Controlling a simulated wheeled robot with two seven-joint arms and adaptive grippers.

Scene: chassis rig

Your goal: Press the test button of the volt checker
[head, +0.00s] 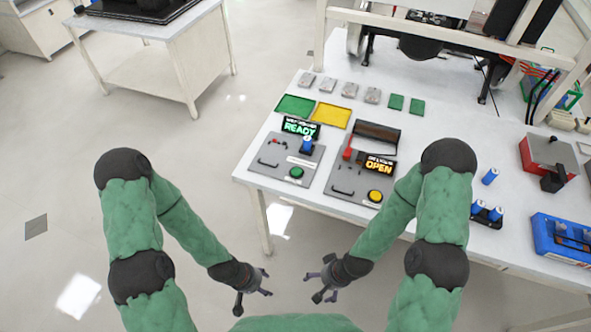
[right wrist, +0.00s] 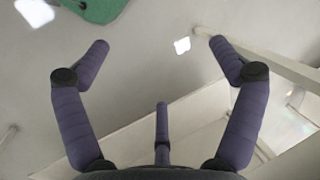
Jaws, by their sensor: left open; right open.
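The volt checker (head: 272,160) is a grey panel near the left front of the table, with a lit display (head: 300,127) reading READY in green. A green button (head: 296,172) sits at its lower right. A blue cell (head: 307,146) stands at its upper right, and its exact seat is too small to tell. My left gripper (head: 262,288) is open and empty, in front of the table and below the checker in the picture. My right gripper (head: 314,286) is open and empty beside it, also off the table; its spread fingers show in the right wrist view (right wrist: 160,75).
A second grey panel (head: 347,183) with an OPEN display and yellow button stands right of the checker. Green (head: 294,105) and yellow (head: 331,116) trays lie behind. Blue cells (head: 490,176), a red-and-grey device (head: 548,155) and a blue box (head: 562,240) are at right.

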